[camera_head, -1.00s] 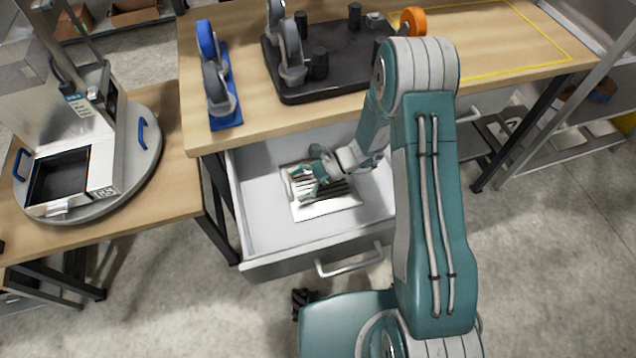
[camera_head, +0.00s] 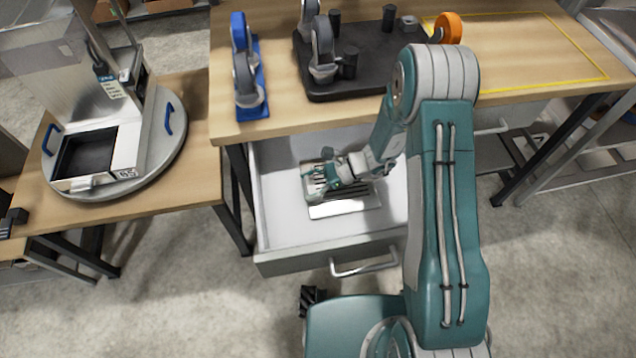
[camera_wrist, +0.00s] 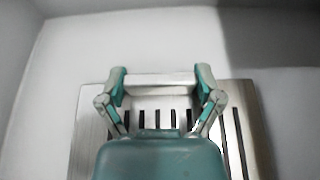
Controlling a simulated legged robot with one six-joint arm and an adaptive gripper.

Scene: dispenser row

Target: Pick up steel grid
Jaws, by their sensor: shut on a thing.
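The steel grid (camera_head: 345,207) is a flat, shiny square plate with dark slots, inside the open drawer (camera_head: 330,253). It also shows in the wrist view (camera_wrist: 240,110), with a raised-looking bar between my fingertips. My gripper (camera_head: 318,184) is over the grid's left part in the head view. In the wrist view my gripper (camera_wrist: 161,82) has its two fingers apart, one at each end of the bar, shut on the grid. My gripper hides part of the slots. I cannot tell whether the grid is lifted off the drawer floor.
Drawer walls stand close around the grid, with the wooden tabletop (camera_head: 225,131) above its back. On it are a blue caster fixture (camera_head: 250,106) and a black fixture plate (camera_head: 375,75). A steel machine (camera_head: 110,150) on a round base stands left. Concrete floor is clear in front.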

